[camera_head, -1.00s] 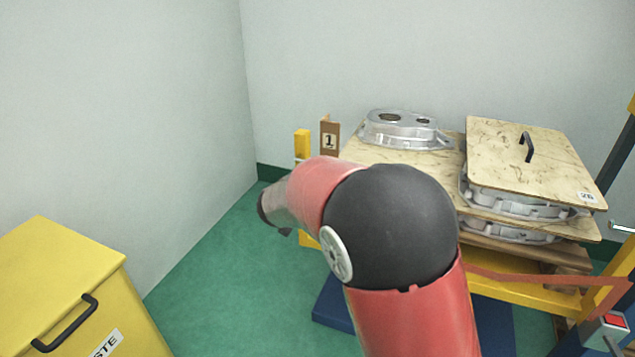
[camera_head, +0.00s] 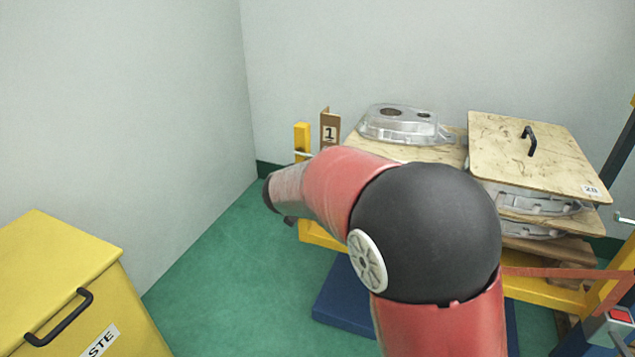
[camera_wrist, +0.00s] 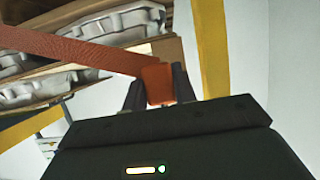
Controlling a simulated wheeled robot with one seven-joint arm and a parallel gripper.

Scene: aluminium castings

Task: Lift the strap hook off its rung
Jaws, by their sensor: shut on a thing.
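In the wrist view my gripper (camera_wrist: 157,88) is shut on the orange strap hook (camera_wrist: 159,82), with one dark finger on each side of it. The red-brown strap (camera_wrist: 75,50) runs from the hook to the upper left, past the pallet stack. A yellow post (camera_wrist: 212,50) stands just right of the hook. I cannot make out the rung there, nor whether the hook is touching it. In the head view the strap (camera_head: 555,272) shows in front of the stack at right. My arm hides the gripper and hook in that view.
A casting (camera_head: 402,126) lies on the left of the plywood sheet. A handled plywood board (camera_head: 535,155) covers more castings (camera_head: 530,199) at right. Another yellow post (camera_head: 302,140) stands beside a "1" sign (camera_head: 330,132). A yellow waste bin (camera_head: 60,260) is at lower left, with green floor between.

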